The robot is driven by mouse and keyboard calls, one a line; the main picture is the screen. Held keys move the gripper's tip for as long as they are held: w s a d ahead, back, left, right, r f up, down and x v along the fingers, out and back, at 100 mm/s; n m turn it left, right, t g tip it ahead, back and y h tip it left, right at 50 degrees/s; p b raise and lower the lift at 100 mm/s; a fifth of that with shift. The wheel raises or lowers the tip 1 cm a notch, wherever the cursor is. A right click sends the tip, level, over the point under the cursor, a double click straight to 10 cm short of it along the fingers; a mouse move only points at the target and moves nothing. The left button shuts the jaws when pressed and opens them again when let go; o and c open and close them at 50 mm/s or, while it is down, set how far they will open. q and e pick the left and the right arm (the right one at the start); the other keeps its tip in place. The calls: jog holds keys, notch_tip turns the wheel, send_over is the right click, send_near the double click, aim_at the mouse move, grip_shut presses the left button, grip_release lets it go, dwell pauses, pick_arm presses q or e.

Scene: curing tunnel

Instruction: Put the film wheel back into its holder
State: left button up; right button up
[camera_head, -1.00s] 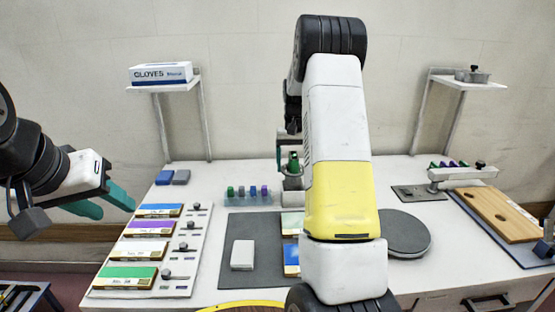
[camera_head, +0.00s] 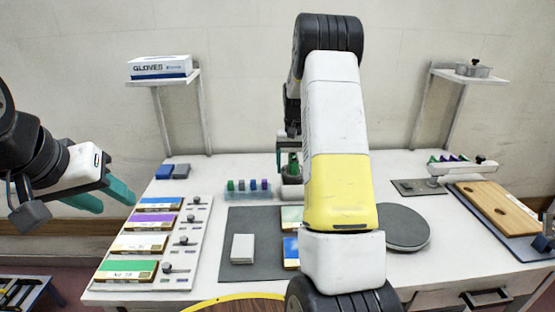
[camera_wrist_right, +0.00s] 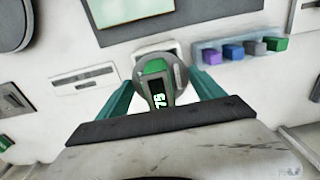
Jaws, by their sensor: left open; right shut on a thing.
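The film wheel (camera_wrist_right: 163,90) is a grey round piece with a green top and a dark face marked 75. My right gripper (camera_wrist_right: 160,82) is shut on it, with one teal finger on each side. In the head view this gripper (camera_head: 290,164) is above the back of the table, and my arm partly hides it. A clear rack (camera_head: 248,195) with several coloured blocks stands to its left; it also shows in the right wrist view (camera_wrist_right: 238,55). I cannot tell which place is the wheel's holder. My left gripper (camera_head: 108,195) is open and empty, left of the table.
A panel (camera_head: 203,245) with several coloured boxes lies at the left. A dark mat (camera_head: 262,220) holds a white block (camera_head: 243,248). A grey round pad (camera_head: 404,228), a white-armed stand (camera_head: 455,170) and a wooden board (camera_head: 497,212) are at the right. Two wall shelves stand behind.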

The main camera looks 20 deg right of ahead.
aim_at(293, 157)
jog(key=shift+f, duration=1)
jog(key=shift+f, duration=0.25)
jog(key=o, duration=1.6)
jog(key=shift+c, duration=0.2)
jog(key=shift+r, duration=3.5)
